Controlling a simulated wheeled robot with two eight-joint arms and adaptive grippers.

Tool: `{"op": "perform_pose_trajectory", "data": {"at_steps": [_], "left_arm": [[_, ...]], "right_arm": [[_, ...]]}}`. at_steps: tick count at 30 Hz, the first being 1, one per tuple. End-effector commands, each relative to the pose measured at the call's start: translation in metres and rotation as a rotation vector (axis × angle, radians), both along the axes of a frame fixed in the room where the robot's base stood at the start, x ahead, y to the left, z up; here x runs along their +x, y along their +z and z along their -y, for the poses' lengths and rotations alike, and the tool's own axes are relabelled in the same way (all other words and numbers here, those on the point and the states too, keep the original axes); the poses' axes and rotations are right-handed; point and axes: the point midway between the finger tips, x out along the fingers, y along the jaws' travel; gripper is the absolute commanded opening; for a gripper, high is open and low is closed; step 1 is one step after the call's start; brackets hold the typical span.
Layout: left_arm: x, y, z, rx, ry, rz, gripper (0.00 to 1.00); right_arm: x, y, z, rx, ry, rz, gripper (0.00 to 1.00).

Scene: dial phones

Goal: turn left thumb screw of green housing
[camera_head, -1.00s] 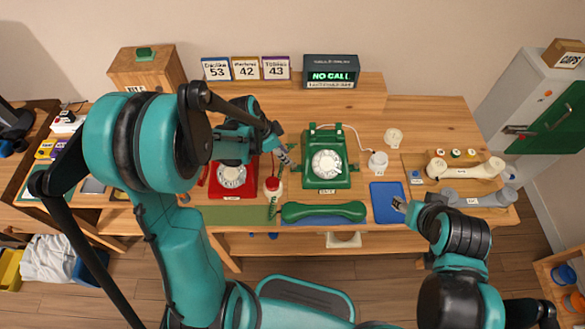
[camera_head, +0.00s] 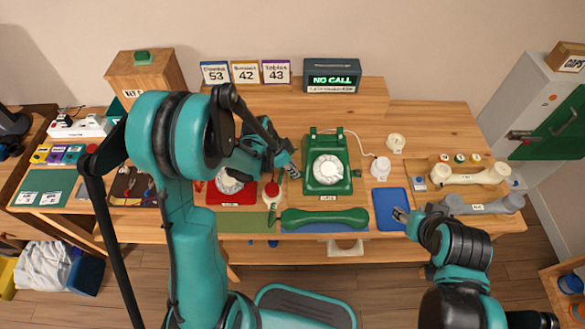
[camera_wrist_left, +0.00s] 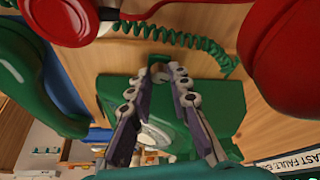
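The green housing (camera_head: 342,180) is a dial phone body with a white dial, standing at the middle of the table. My left gripper (camera_head: 294,171) is just left of it in the head view. In the left wrist view my left gripper (camera_wrist_left: 157,80) is open, its two fingers apart over the housing's green side (camera_wrist_left: 108,92). A small greyish-green knob (camera_wrist_left: 160,72), which looks like a thumb screw, shows between the fingertips; I cannot tell whether they touch it. My right gripper (camera_head: 401,214) is by the blue mat (camera_head: 391,197), its fingers too small to judge.
A green handset (camera_head: 325,218) lies in front of the housing.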

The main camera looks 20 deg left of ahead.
Motion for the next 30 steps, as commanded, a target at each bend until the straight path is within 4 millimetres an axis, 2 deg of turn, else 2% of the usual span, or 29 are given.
{"op": "perform_pose_trajectory", "data": {"at_steps": [5,15,24,25,26,30], "left_arm": [[-0.0003,-0.0003,0.0003,0.000,0.014,0.000,0.00],[-0.0016,-0.0008,0.0014,0.000,0.257,0.001,0.00],[-0.0013,-0.0001,0.0011,-0.001,0.271,-0.001,0.00],[-0.0012,0.0000,0.0012,0.000,0.270,0.000,0.23],[-0.0013,-0.0001,0.0011,0.000,0.270,0.000,0.27],[-0.0012,0.0000,0.0012,0.000,0.270,0.000,0.27]], "right_arm": [[0.0000,-0.0010,0.0000,0.000,0.000,0.000,0.47],[-0.0001,-0.0094,0.0000,0.000,0.000,0.000,0.47],[0.0000,-0.0089,0.0000,0.000,0.000,0.000,0.47],[0.0000,-0.0089,0.0000,0.000,0.000,0.000,0.47],[0.0000,-0.0089,0.0000,0.000,0.000,0.000,0.47],[0.0000,-0.0089,0.0000,0.000,0.000,0.000,0.47]]}}
